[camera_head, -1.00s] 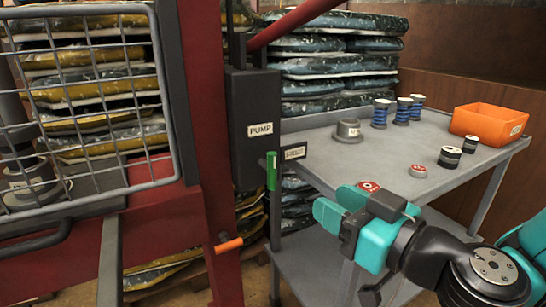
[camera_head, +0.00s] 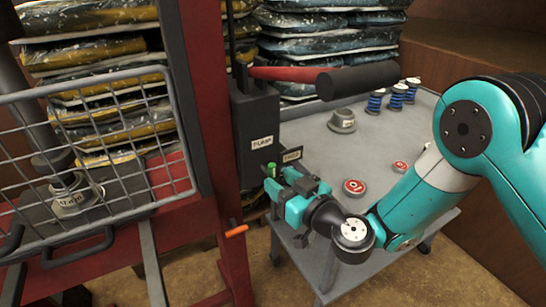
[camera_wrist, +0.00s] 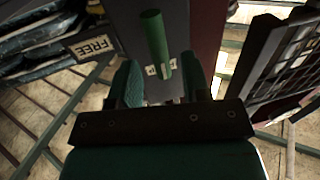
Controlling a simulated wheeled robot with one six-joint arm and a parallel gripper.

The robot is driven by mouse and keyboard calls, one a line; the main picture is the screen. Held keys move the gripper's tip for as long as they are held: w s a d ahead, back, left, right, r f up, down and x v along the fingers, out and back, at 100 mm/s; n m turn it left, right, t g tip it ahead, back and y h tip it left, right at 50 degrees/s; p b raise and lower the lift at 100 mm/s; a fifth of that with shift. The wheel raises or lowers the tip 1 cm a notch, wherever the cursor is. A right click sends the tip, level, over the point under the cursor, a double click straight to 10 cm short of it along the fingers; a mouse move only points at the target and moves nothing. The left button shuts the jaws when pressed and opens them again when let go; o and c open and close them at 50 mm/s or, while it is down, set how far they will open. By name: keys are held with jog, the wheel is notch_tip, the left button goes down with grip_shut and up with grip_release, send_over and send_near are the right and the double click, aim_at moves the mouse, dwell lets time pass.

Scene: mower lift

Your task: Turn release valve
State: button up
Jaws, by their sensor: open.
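The release valve's green handle (camera_head: 270,171) sticks up at the lower side of the dark pump box (camera_head: 256,120). In the wrist view the green handle (camera_wrist: 155,40) stands tilted ahead of my gripper. My gripper (camera_head: 277,180) is right by the handle in the head view and partly covers it. In the wrist view its open fingers (camera_wrist: 160,82) lie on either side of the handle's lower end. I cannot tell whether they touch it. A FREE label (camera_wrist: 95,47) is on a plate to the left of the handle.
A red pump bar with a dark grip (camera_head: 358,80) extends over the grey table (camera_head: 320,150). Red-topped discs (camera_head: 354,187), a grey weight (camera_head: 342,121) and blue spools (camera_head: 397,96) stand there. A wire cage (camera_head: 100,150) is left. An orange-tipped lever (camera_head: 236,231) sits below.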

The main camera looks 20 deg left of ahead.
aim_at(275, 177)
jog(key=shift+p+x, duration=0.85)
jog(key=shift+x, duration=0.75)
jog(key=shift+s, duration=0.1)
grip_shut()
